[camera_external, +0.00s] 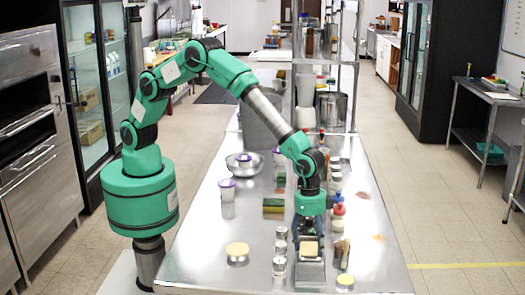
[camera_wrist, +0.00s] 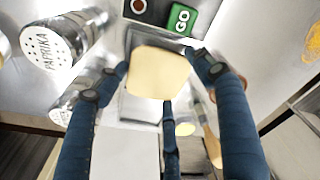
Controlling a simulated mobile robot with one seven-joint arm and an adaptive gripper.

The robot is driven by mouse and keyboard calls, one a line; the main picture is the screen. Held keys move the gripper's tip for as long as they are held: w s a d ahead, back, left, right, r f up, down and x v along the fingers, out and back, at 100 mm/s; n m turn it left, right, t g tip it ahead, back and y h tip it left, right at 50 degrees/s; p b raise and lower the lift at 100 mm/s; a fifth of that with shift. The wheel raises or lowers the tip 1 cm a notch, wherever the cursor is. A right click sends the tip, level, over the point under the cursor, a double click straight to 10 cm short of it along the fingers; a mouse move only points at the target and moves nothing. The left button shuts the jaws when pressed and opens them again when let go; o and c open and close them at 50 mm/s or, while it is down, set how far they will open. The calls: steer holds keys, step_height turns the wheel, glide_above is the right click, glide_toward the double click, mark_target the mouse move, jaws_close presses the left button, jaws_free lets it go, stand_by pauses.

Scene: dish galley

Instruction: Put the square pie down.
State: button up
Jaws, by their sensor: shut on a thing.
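The square pie (camera_wrist: 157,72) is pale yellow with rounded corners. It sits between the dark blue fingers of my gripper (camera_wrist: 158,84) in the wrist view, and the gripper is shut on it. In the external view the pie (camera_external: 310,248) shows just below my gripper (camera_external: 310,238), low over a metal device (camera_external: 310,272) near the table's front. A green GO button (camera_wrist: 181,20) and a dark round button (camera_wrist: 139,7) show beside the pie in the wrist view. I cannot tell whether the pie touches the device.
A paprika shaker (camera_wrist: 52,48) stands close to my fingers. Shakers (camera_external: 280,265) line the left side of the device, and a dark-filled jar (camera_external: 341,254) stands on its right. The metal table (camera_external: 385,275) is clear at front right.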

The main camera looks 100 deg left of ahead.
mark_target(309, 245)
steer(key=o, duration=1.4)
step_height(309, 245, up, 12)
steer(key=s+a+p, duration=0.1)
steer(key=p, duration=0.1)
steer(key=shift+a, duration=0.15)
